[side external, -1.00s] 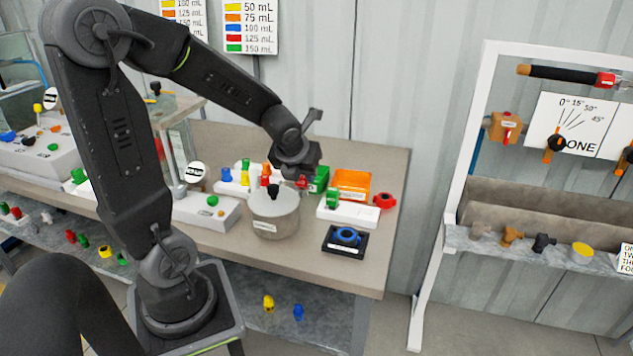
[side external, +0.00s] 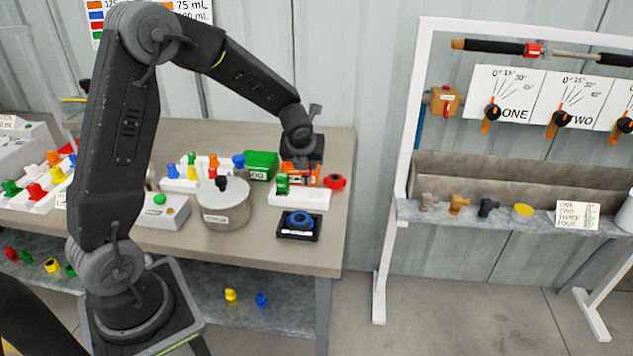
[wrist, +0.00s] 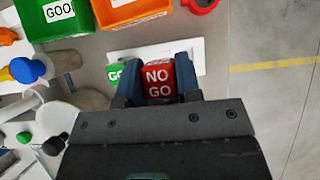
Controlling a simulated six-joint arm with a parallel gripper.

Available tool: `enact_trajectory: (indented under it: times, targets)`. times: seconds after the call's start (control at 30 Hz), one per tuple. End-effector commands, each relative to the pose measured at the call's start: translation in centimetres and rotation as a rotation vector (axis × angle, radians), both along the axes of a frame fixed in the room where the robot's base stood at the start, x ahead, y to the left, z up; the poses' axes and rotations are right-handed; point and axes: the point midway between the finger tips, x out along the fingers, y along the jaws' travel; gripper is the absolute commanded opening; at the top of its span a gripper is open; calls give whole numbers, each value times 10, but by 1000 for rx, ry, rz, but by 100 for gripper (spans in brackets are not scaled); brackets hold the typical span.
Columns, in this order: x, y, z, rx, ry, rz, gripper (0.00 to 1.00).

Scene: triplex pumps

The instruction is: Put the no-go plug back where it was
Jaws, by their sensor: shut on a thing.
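The no-go plug (wrist: 158,82) is a red block with white "NO GO" lettering. My gripper (wrist: 158,72) is shut on it, one finger on each side, in the wrist view. The white holder (wrist: 190,50) lies beneath and behind it, and the green go plug (wrist: 116,74) stands at the holder's left. In the side view my gripper (side external: 301,166) is over the white holder (side external: 312,200), just right of the green go plug (side external: 282,183). Whether the no-go plug touches the holder cannot be told; its underside is hidden.
A green bin (side external: 262,160) and an orange bin (side external: 314,181) stand behind the holder. A red ring (side external: 336,182) lies to the right. A blue ring (side external: 298,220) sits in a black tray in front. A metal pot (side external: 224,208) stands left.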

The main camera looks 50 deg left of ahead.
Motion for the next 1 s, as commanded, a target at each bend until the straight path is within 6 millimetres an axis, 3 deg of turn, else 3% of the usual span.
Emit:
enact_trajectory:
  times: [0.2, 0.53, 0.97, 1.0]
  targets:
    - [18, -18, -15, 0, -1, -1, 2]
    - [19, -20, -52, 1, 2, 0, 2]
    - [19, -19, -59, 0, 0, 0, 2]
    - [19, -19, -59, 0, 0, 1, 34]
